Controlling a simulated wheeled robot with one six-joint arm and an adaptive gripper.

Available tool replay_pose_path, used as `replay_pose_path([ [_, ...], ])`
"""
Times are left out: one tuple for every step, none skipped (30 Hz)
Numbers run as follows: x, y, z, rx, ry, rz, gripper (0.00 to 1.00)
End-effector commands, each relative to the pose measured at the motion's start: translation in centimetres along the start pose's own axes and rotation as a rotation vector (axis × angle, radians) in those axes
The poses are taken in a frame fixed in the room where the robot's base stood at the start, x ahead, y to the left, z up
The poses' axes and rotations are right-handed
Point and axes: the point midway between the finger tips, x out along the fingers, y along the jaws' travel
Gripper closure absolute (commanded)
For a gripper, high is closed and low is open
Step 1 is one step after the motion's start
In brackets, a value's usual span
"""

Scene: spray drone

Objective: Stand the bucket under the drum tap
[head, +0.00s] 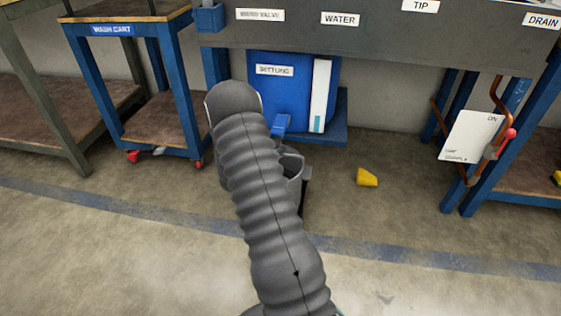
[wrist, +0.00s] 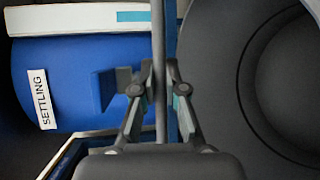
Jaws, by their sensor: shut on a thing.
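The blue drum (head: 262,98), labelled SETTLING, lies under the grey bench; its blue tap (head: 281,123) points toward me. The wrist view shows the drum (wrist: 65,65) at left and the blue tap (wrist: 104,92) just left of my gripper. The dark grey bucket (wrist: 205,60) fills the right of the wrist view, its round inside facing the camera. My gripper (wrist: 158,88) is shut on a thin grey bar that looks like part of the bucket. In the head view my arm hides most of the bucket (head: 293,164), which shows just below the tap.
A yellow wedge (head: 367,177) lies on the floor to the right. A white gauge panel (head: 320,95) stands at the drum's right. The wash cart (head: 113,29) stands left. Copper pipe (head: 440,120) and a white card (head: 472,136) are at right. The front floor is clear.

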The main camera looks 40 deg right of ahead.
Motion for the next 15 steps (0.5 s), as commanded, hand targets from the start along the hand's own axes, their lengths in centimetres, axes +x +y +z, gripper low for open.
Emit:
replay_pose_path([
  [0.4, 0.1, 0.1, 0.002, -0.002, 0.002, 1.0],
  [0.7, 0.2, 0.1, 0.002, -0.002, 0.002, 1.0],
  [0.8, -0.1, 0.0, 0.001, -0.001, 0.001, 1.0],
  [0.8, -0.4, 0.0, -0.001, 0.0, 0.001, 1.0],
  [0.8, -0.6, 0.0, -0.001, 0.0, 0.001, 1.0],
  [0.9, -0.9, -0.1, -0.001, 0.0, 0.001, 1.0],
  [0.9, -1.1, -0.1, -0.001, 0.0, 0.001, 1.0],
  [0.9, -1.4, -0.1, -0.001, 0.0, 0.001, 1.0],
  [1.0, -1.7, -0.1, 0.0, -0.001, 0.001, 1.0],
  [1.1, -2.0, -0.2, -0.001, -0.001, 0.001, 1.0],
  [1.1, -2.5, -0.2, -0.001, -0.001, 0.001, 1.0],
  [1.2, -2.8, -0.3, 0.0, -0.001, 0.001, 1.0],
  [1.2, -3.0, -0.3, 0.001, -0.001, 0.001, 1.0],
  [1.2, -3.1, -0.3, 0.001, -0.001, 0.002, 1.0],
  [1.3, -3.2, -0.3, 0.001, -0.001, 0.002, 1.0],
])
